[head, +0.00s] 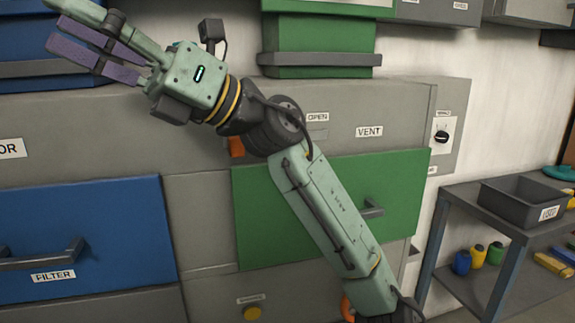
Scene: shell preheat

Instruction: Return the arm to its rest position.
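My arm reaches up from the bottom right to the upper left of the head view. My gripper (57,29) is at its end, in the upper left, with its fingers pointing left. The fingers have purple pads and stand apart, with nothing visible between them. The gripper appears in front of the grey cabinet (110,125) and a blue box (40,20). I cannot tell how far it is from them. The arm's forearm crosses in front of a green drawer front (255,220) and hides part of it.
A blue drawer (110,225) labelled FILTER is at the left. A green box (318,66) stands on top of the cabinet. A dial (441,137) is on the cabinet's right side. A metal cart (465,200) with a dark bin (505,205) and several small coloured items stands at the right.

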